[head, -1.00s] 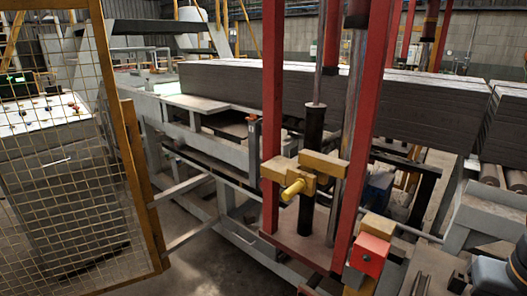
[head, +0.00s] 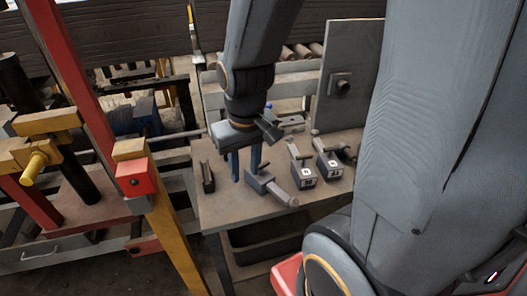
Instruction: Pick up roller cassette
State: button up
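My gripper (head: 246,176) points down over a small table in the head view. Its two blue fingers stand apart with a gap between them, and nothing shows in the gap. Just right of the fingertips lies a grey block with a pale roller (head: 272,188), close to the right finger; I cannot tell whether they touch. Two similar grey blocks with labels, one in the middle (head: 302,168) and one farther right (head: 328,162), stand beyond it. I cannot tell which of these is the roller cassette.
The table (head: 230,212) also holds a small dark bracket (head: 208,178) left of my gripper and an upright grey plate (head: 350,75) at the back. A red and yellow post (head: 136,178) stands to the left. My arm hides the right side. The table's front left is clear.

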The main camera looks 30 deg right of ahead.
aim_at(305, 177)
jog(key=k, duration=1)
jog(key=z, duration=1.55)
jog(key=i, duration=1.25)
jog(key=u, duration=1.75)
